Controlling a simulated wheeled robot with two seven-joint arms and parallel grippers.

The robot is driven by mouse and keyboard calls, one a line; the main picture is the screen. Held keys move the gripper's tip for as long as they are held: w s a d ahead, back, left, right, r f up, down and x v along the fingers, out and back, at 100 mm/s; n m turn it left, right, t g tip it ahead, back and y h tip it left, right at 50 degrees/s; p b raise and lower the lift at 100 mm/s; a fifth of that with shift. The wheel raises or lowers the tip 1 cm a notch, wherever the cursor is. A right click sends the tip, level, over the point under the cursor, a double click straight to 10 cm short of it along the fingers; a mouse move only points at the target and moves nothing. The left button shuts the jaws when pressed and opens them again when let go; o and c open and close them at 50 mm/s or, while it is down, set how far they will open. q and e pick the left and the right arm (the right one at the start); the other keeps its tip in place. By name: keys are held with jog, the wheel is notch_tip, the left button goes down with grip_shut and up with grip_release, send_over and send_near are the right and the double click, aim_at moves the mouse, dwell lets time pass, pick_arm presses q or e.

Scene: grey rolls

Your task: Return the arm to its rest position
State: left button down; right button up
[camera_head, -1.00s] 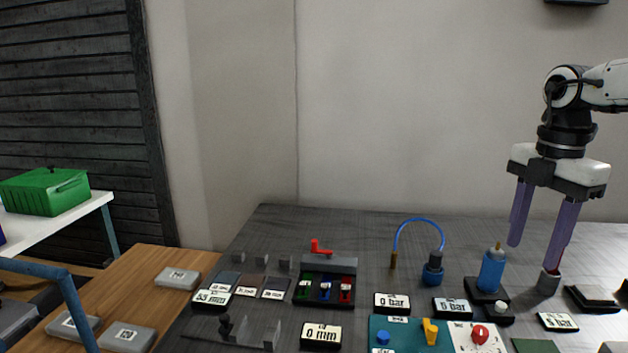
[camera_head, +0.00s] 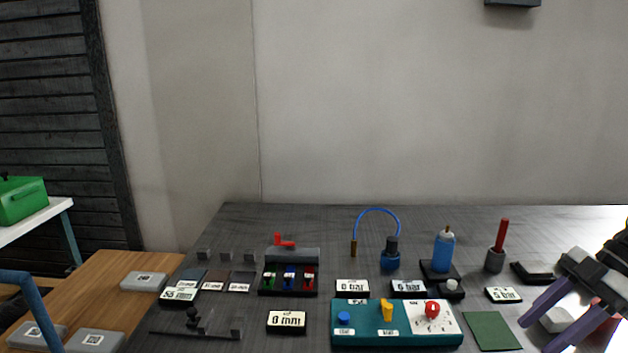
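My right gripper (camera_head: 545,325) is at the lower right of the head view, low over the right part of the dark table (camera_head: 310,218). A red-handled tool (camera_head: 501,236) stands upright in a grey cup (camera_head: 494,261), apart from the gripper. My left gripper is not in view.
A blue bottle (camera_head: 444,252), a teal control panel (camera_head: 390,339) with knobs, a green pad (camera_head: 491,331) and several display labels stand on the table. A blue hose (camera_head: 376,210) arches up. A wooden table (camera_head: 95,300) with grey boxes is at left. The table's back strip is clear.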

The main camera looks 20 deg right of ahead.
jog(key=s+a+f+m+t+y, duration=0.2)
jog(key=s+f, duration=0.2)
jog(key=f, duration=0.2)
jog(key=s+a+f+m+t+y, duration=0.2)
jog(key=s+f+m, duration=0.15)
jog(key=f, duration=0.25)
jog(key=s+a+f+m+t+y, duration=0.3)
jog(key=s+a+f+m+t, duration=0.25)
jog(key=a+f, duration=0.5)
jog(key=w+a+f+t+h, duration=0.2)
jog(key=w+a+f+h, duration=0.1)
jog(key=w+h, duration=0.65)
jog(key=s+a+f+n+g+h, duration=0.3)
jog(key=s+a+f+g, duration=0.3)
jog(key=s, duration=0.2)
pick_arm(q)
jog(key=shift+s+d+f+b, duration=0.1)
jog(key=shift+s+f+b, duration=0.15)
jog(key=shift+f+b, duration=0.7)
pick_arm(e)
jog(key=w+a+m+t, duration=0.1)
jog(key=a+m, duration=0.3)
jog(key=a, duration=0.7)
jog(key=shift+w+a+m+y, duration=0.15)
jog(key=shift+a+m+y, duration=0.2)
jog(key=shift+y, duration=0.1)
jog(key=shift+f+t, duration=0.1)
jog(key=shift+t, duration=0.15)
